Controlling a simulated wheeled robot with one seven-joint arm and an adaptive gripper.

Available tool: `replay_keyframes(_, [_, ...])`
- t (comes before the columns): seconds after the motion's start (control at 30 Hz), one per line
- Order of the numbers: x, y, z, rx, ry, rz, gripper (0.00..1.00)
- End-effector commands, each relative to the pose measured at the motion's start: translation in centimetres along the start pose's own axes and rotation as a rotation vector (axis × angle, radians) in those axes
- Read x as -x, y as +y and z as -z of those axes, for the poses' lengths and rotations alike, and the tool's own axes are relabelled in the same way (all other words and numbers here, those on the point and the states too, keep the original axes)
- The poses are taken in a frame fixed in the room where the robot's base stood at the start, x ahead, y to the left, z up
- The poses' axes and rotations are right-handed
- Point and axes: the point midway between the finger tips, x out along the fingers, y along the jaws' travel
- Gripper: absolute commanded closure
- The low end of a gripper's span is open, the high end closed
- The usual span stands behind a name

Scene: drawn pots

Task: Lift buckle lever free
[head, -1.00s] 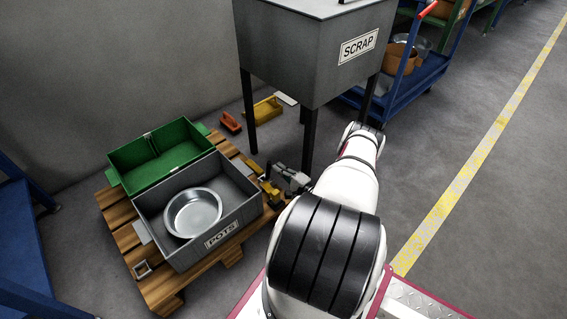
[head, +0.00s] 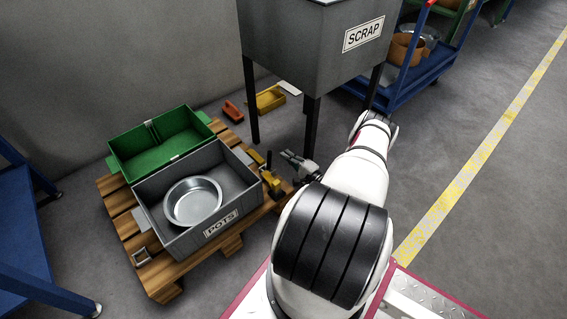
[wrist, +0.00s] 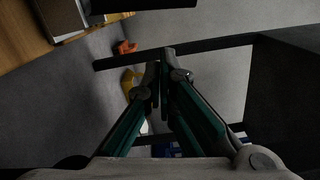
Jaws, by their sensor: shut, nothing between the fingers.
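The yellow buckle (head: 273,184) is at the right side of the grey POTS crate (head: 180,240), near the pallet's edge. A thin dark bar (head: 268,160), which looks like its lever, stands up from it. My gripper (head: 287,156) is just right of the bar, pointing up and left, with a small gap appearing between them. In the wrist view my gripper (wrist: 162,62) has its fingertips together and empty. I cannot make out the buckle in the wrist view. A metal pot (head: 193,203) lies in the crate.
The crate and an open green crate (head: 140,162) share a wooden pallet (head: 117,200). The grey SCRAP bin (head: 290,50) stands on legs behind my gripper. An orange item (head: 232,110) and a yellow tray (head: 270,100) are on the floor. A blue cart (head: 385,95) is further back.

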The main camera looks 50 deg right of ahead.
Motion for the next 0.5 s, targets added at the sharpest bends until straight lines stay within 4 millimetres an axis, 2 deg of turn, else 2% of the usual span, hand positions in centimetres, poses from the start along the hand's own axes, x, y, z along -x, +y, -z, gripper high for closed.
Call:
replay_keyframes(0.03, [0.1,0.2,0.8,0.003,0.001,0.000,1.00])
replay_keyframes(0.3, [5.6,-0.3,0.6,0.001,0.006,-0.002,1.00])
replay_keyframes(0.5, [8.7,-0.2,0.6,0.001,0.004,-0.001,1.00])
